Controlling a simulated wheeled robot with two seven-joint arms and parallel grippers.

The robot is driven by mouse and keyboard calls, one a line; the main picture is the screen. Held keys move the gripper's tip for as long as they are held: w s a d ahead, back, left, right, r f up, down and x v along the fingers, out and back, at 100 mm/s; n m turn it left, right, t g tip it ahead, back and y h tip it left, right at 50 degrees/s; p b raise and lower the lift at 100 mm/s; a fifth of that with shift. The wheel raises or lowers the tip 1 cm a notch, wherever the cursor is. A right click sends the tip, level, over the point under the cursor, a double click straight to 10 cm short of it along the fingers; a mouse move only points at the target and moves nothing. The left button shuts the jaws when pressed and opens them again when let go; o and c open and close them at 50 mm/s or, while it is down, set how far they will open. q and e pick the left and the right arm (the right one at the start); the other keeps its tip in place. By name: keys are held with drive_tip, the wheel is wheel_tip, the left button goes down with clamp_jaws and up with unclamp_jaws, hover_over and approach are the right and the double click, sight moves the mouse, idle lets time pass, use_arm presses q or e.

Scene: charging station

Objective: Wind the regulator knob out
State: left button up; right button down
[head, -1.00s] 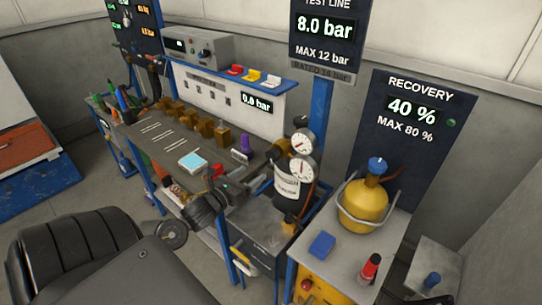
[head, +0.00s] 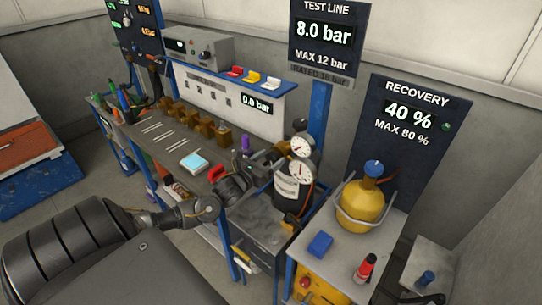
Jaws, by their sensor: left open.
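The regulator, with two round white gauges (head: 301,172), sits on top of the dark nitrogen bottle (head: 287,192) at the right end of the bench. My left gripper (head: 277,155) is open, with its fingers at the left side of the regulator, beside the gauges. The brownish regulator knob is mostly hidden behind the gripper there. I cannot tell whether the fingers are around it or touching it. The test line display (head: 323,30) reads 8.0 bar, max 12 bar. My right gripper is not in view.
The bench (head: 150,141) holds several brown blocks, a light blue pad (head: 194,162) and a purple item (head: 245,143). A yellow recovery cylinder (head: 360,205) stands at right, near a blue block (head: 320,244) and a red bottle (head: 365,268). A small display (head: 257,105) reads 0.0 bar.

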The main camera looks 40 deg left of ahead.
use_arm(q)
drive_tip(key=shift+w, duration=0.35)
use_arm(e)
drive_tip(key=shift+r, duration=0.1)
use_arm(q)
drive_tip(key=shift+c, duration=0.2)
